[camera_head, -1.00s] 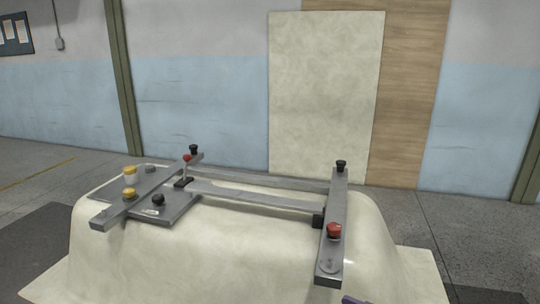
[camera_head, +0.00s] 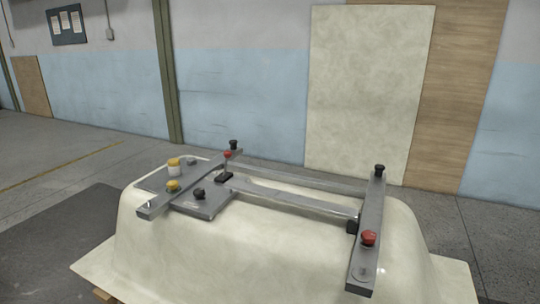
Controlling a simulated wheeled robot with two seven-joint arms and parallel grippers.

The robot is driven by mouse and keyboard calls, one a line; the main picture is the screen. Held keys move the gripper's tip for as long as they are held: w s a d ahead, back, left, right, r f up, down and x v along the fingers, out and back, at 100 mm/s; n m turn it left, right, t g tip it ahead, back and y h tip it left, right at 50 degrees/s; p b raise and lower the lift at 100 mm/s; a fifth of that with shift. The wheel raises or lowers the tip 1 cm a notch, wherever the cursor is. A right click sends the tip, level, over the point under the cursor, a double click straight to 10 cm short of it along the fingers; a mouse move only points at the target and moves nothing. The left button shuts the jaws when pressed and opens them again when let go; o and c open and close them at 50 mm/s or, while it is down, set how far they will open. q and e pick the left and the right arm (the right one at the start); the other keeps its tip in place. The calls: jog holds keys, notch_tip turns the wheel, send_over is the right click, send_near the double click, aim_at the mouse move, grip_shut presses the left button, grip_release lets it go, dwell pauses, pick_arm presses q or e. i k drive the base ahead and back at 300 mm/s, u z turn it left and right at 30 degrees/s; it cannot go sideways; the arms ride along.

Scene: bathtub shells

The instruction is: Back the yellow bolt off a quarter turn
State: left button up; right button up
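A yellow-headed bolt (camera_head: 173,186) sits on the left bar of the grey metal frame (camera_head: 290,201), on top of the upturned cream bathtub shell (camera_head: 250,257). A second yellow-topped piece with a pale body (camera_head: 174,166) stands just behind it on the grey plate (camera_head: 208,206). I cannot tell from the picture which of the two is the task's bolt. Neither of my grippers is in view.
Red knobs (camera_head: 368,238) and black knobs (camera_head: 379,170) stand up from the frame's bars. A dark mat (camera_head: 55,240) lies on the floor at left. A cream panel (camera_head: 368,90) leans at the wall.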

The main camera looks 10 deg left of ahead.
aim_at(173, 184)
jog(key=k, duration=0.5)
jog(key=z, duration=0.35)
jog(key=i, duration=0.55)
jog(key=u, duration=1.3)
